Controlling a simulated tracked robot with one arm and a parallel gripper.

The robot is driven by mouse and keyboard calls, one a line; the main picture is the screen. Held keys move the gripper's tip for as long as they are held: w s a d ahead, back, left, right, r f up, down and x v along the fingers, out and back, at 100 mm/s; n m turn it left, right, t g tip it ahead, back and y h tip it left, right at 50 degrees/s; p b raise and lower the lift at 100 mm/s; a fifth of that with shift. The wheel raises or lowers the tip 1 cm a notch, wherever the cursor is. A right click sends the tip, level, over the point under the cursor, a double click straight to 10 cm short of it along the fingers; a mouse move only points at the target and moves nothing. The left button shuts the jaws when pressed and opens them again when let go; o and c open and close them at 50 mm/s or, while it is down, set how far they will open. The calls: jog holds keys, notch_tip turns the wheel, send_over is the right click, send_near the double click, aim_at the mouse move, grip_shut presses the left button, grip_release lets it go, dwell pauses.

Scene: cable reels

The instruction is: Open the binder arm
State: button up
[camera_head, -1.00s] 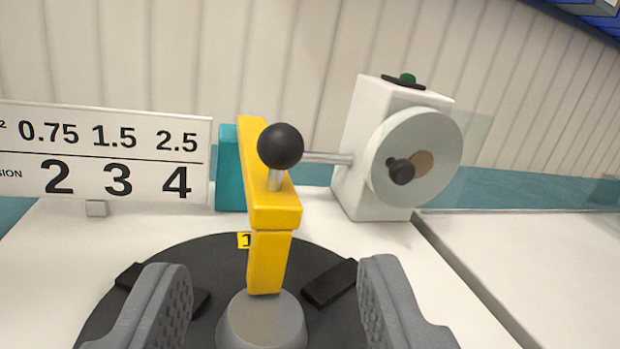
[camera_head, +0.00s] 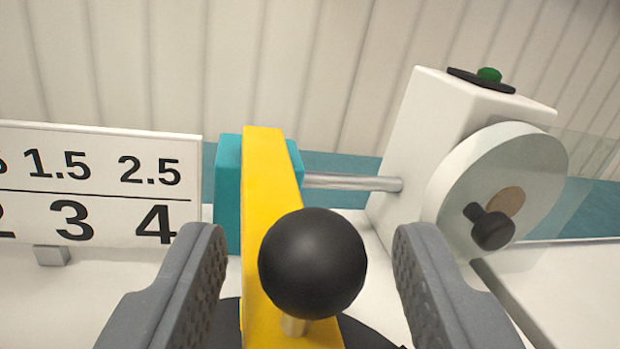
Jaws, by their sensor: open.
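The binder arm (camera_head: 268,190) is a yellow bar with a black ball knob (camera_head: 313,263) on a short metal stem. My gripper (camera_head: 310,260) is open, with one grey finger on each side of the knob. Gaps show between the knob and both fingers, so neither appears to touch it. The knob hides part of the yellow bar. A teal block (camera_head: 229,190) stands right behind the bar.
A metal rod (camera_head: 352,182) runs from the teal block to a white machine (camera_head: 410,140) with a pale disc (camera_head: 500,165), a black handle and a green button. A sign (camera_head: 100,180) with numbers stands left. Part of a black disc shows below the bar.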

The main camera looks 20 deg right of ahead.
jog(key=shift+w+d, duration=0.2)
jog(key=shift+w, duration=0.7)
jog(key=shift+c, duration=0.4)
